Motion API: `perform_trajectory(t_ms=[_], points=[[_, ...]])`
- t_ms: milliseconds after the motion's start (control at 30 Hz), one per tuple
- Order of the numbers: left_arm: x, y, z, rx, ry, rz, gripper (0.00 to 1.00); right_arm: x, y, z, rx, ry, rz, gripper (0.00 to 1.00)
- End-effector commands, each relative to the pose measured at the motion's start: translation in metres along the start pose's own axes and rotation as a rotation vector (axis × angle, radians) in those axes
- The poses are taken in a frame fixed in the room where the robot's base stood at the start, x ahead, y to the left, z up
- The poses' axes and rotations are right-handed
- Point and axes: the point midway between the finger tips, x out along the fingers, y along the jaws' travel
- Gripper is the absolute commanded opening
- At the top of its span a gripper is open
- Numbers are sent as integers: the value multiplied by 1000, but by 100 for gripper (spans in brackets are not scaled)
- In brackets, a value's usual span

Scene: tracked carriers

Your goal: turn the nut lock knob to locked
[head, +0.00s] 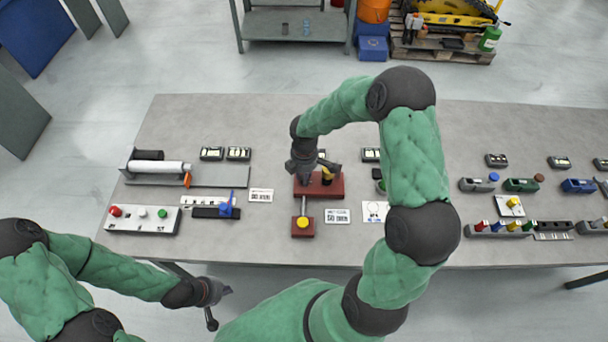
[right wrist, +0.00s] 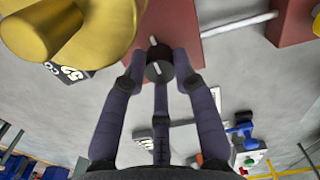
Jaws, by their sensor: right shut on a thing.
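A red block (head: 333,190) on the table carries the black nut lock knob (right wrist: 159,66), which has a white mark on its face. Another small white mark sits on the red block (right wrist: 172,22) just above the knob in the right wrist view. My right gripper (head: 307,181) reaches down over the block. In the right wrist view its fingers (right wrist: 160,78) close around the knob from several sides. The knob is hidden behind the gripper in the head view. My left gripper (head: 219,302) is empty, its fingers spread, in front of the table.
A large yellow part (right wrist: 62,30) stands close beside the knob. A metal rod (head: 303,206) links the block to a smaller red block with a yellow knob (head: 303,222). Button box (head: 143,219) and roller fixture (head: 160,167) stand left; small coloured fixtures (head: 521,185) stand right.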

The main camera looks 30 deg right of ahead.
Motion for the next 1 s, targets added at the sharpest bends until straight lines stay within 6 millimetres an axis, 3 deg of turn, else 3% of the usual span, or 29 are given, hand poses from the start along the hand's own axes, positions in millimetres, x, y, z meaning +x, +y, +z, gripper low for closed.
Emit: perform_trajectory(t_ms=[33,67,100,133,567,1000], points=[[0,0,0,0,0,0,0,2,-2,1,-1,-3,-6,0],[0,0,0,0,0,0,0,2,-2,1,-1,-3,-6,37],[0,0,0,0,0,0,0,2,-2,1,-1,-3,-6,49],[0,0,0,0,0,0,0,1,-2,1,0,-2,-5,52],[0,0,0,0,0,0,0,-7,1,0,2,0,2,52],[0,0,0,0,0,0,0,-85,0,0,1,-1,2,52]])
